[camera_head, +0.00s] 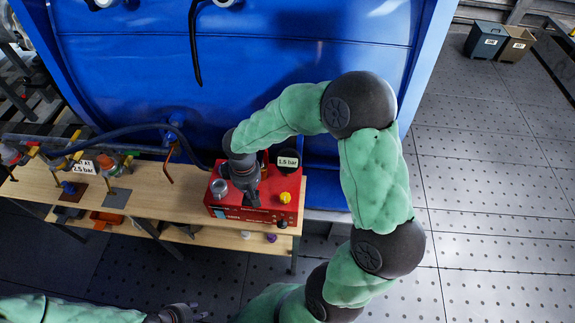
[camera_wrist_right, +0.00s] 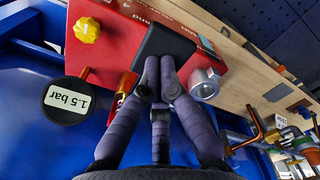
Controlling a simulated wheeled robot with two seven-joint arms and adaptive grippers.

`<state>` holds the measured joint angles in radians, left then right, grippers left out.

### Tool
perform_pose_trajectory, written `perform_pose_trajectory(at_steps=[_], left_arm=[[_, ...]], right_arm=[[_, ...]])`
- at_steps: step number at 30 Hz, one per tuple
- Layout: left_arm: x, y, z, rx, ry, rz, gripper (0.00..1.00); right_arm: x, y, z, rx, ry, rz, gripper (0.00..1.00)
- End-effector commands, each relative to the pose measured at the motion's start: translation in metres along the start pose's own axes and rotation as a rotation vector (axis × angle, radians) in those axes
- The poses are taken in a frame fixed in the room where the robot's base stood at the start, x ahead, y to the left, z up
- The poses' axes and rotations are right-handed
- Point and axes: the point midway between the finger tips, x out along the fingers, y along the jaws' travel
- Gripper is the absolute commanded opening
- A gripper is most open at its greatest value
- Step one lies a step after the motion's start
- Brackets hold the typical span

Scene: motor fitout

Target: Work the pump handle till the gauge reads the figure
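The red pump box (camera_head: 262,213) stands on the wooden bench, with a yellow knob (camera_head: 285,197) and a silver cylinder (camera_head: 219,188) on top. A round black gauge (camera_head: 288,162) at its back reads 1.5 bar; it also shows in the right wrist view (camera_wrist_right: 66,101). My right gripper (camera_head: 250,195) is over the pump top. In the wrist view its purple fingers (camera_wrist_right: 160,72) are drawn together at a black block (camera_wrist_right: 165,42); whether they grip it is unclear. An orange-red lever (camera_wrist_right: 125,86) is beside them. My left gripper (camera_head: 181,313) is low in the head view, away from the pump; its fingers are unclear.
A sign (camera_head: 84,168) at the left reads 2.5 bar. Valves and a dark hose (camera_head: 120,130) run along the bench's left. A large blue tank (camera_head: 300,60) stands behind. An orange tray (camera_head: 106,219) is under the bench. The floor right is clear, with two bins (camera_head: 486,39) far back.

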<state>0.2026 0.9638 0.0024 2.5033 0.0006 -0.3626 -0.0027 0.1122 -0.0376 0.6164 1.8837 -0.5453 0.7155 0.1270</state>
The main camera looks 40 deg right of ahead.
Motion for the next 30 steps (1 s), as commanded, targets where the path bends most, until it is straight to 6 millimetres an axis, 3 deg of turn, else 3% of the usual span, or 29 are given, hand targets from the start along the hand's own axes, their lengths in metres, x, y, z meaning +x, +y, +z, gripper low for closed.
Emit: perform_pose_trajectory(at_steps=[16, 23, 30], left_arm=[[0.041, -0.015, -0.002, 0.000, 0.000, 0.000, 0.40], [0.030, -0.011, -0.001, 0.000, 0.000, 0.000, 0.40], [0.009, -0.003, -0.001, 0.000, 0.000, 0.000, 0.40]], right_arm=[[0.054, 0.006, -0.003, 0.001, 0.001, 0.001, 0.00], [0.040, 0.005, -0.003, 0.000, 0.003, 0.002, 0.00], [0.011, 0.002, -0.002, 0.000, 0.002, 0.001, 0.00]])
